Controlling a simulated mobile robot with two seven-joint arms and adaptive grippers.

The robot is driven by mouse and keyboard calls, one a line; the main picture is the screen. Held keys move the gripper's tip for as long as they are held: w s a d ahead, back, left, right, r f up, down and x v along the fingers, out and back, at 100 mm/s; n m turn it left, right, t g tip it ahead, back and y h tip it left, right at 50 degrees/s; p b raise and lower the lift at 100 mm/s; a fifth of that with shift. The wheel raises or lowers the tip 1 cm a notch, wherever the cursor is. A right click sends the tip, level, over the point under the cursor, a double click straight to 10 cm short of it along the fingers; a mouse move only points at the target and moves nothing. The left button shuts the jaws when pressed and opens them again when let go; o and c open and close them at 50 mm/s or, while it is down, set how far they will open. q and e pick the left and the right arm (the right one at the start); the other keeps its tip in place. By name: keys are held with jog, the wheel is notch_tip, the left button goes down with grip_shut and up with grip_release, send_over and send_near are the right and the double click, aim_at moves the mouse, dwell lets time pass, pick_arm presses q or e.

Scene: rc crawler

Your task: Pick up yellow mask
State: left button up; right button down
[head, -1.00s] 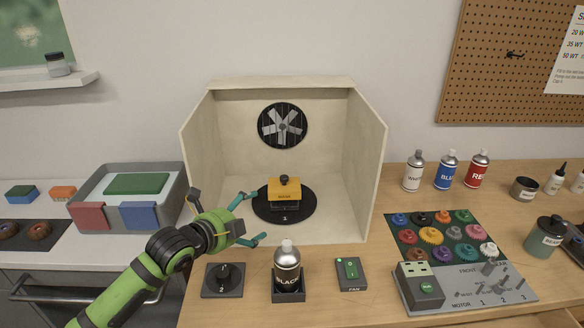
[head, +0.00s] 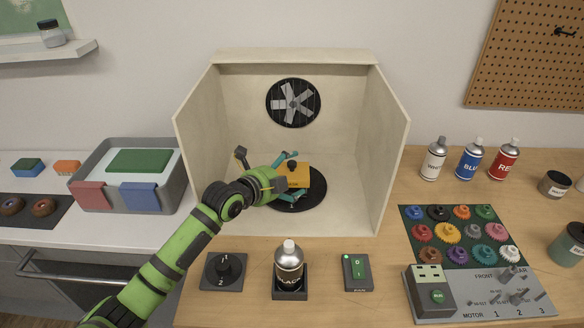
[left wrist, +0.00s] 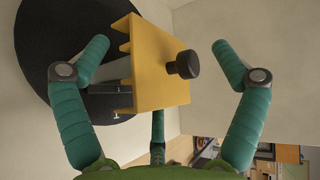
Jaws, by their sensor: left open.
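The yellow mask (head: 299,177) with a black knob on top sits over a dark object on the black turntable (head: 316,195) inside the booth. In the left wrist view the yellow mask (left wrist: 160,68) and its black knob lie between my open fingers. My left gripper (head: 288,174) is at the mask's left side, with its fingers spread around it; it also shows in the left wrist view (left wrist: 165,75). I see a gap on the knob side, and cannot tell whether any finger touches the mask. My right gripper is not in view.
The pale booth (head: 390,150) has side walls close around my left arm and a fan (head: 293,103) at its back. Gears (head: 447,233) lie right.

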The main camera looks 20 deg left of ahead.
pick_arm(q)
jog(key=shift+w+d+f, duration=0.15)
jog(key=shift+w+d, duration=0.05)
jog(key=shift+w, duration=0.2)
jog(key=shift+s, duration=0.1)
jog(key=c, duration=1)
